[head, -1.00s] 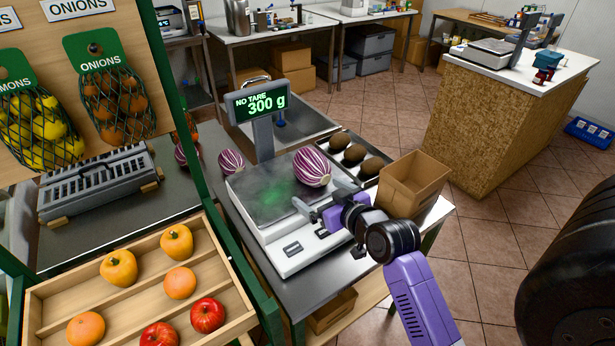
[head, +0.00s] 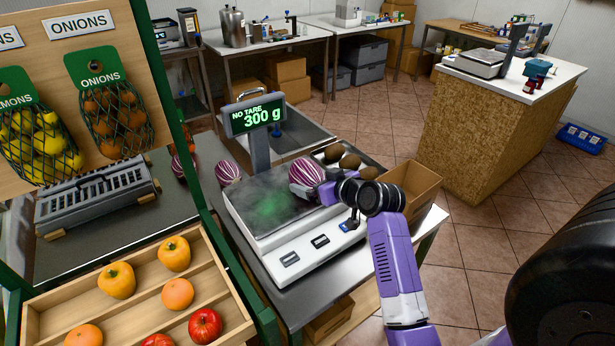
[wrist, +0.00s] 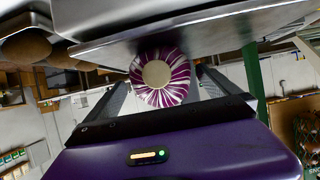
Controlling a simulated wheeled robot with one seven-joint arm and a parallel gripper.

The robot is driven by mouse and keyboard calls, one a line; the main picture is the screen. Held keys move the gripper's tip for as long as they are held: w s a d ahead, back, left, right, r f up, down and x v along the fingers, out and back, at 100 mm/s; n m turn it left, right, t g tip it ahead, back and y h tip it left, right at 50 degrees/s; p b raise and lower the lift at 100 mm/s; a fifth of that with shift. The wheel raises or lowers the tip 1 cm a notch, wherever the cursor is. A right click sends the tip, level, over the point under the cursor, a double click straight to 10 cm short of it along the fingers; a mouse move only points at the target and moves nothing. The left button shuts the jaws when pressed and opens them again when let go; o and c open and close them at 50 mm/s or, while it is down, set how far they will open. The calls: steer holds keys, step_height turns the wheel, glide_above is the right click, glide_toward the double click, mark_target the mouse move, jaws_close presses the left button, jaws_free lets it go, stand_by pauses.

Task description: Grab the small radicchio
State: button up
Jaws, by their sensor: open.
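A purple and white striped radicchio (head: 306,172) rests on the scale's metal plate (head: 268,213), at its far right part. Two similar radicchios lie left of the scale on the metal counter, one nearer (head: 228,172) and one partly hidden behind the green post (head: 180,166). My gripper (head: 326,186) is open at the right side of the radicchio on the scale. In the wrist view this radicchio (wrist: 160,80) shows its pale cut base, between the two open fingers. Finger contact cannot be told.
The scale display (head: 258,116) reads 300 g. Brown round produce (head: 350,162) lies in a tray behind the radicchio. An open cardboard box (head: 412,185) stands close to the right of my wrist. A wooden fruit crate (head: 225,266) is at the front left.

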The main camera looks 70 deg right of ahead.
steer(key=x, duration=0.4)
steer(key=shift+a+p, duration=0.1)
steer(key=shift+p, duration=0.25)
steer(key=shift+c, duration=0.2)
steer(key=c, duration=1.8)
steer(key=shift+o, duration=0.2)
steer(key=shift+r, duration=0.1)
